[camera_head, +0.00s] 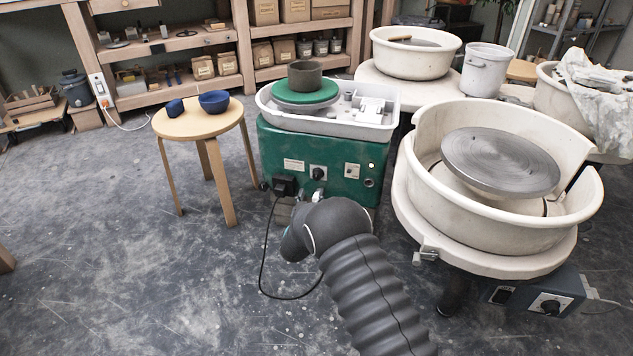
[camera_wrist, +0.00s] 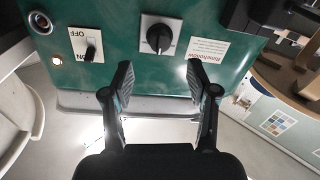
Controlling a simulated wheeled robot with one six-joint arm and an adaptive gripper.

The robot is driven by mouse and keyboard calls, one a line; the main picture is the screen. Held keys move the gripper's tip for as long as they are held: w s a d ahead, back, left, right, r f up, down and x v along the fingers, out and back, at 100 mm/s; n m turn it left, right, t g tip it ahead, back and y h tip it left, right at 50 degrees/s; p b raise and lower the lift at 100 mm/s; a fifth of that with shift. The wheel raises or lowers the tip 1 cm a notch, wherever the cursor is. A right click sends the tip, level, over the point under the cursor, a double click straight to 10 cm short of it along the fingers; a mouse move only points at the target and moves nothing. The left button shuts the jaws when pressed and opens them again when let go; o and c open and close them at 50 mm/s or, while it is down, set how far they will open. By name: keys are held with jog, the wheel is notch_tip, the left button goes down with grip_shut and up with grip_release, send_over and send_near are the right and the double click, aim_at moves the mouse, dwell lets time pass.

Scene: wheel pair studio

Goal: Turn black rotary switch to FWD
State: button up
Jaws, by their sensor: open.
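The black rotary switch (camera_wrist: 159,37) sits on a pale square plate on the green wheel's front panel, upside down in the wrist view. It also shows small in the head view (camera_head: 318,173). The plate's markings are too small to read, so I cannot tell its setting. My gripper (camera_wrist: 160,82) is open and empty, its two fingers apart below the switch in the wrist view and not touching it.
A black plug (camera_head: 285,186) with a cable juts from the panel. A stool (camera_head: 196,122) stands left; a large wheel (camera_head: 490,235) stands right.

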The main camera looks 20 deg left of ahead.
aim_at(317, 179)
jog(key=w, duration=0.2)
jog(key=w+a, duration=0.1)
jog(key=w, duration=0.5)
jog(key=shift+a+b, duration=0.15)
jog(key=shift+b, duration=0.15)
grip_shut()
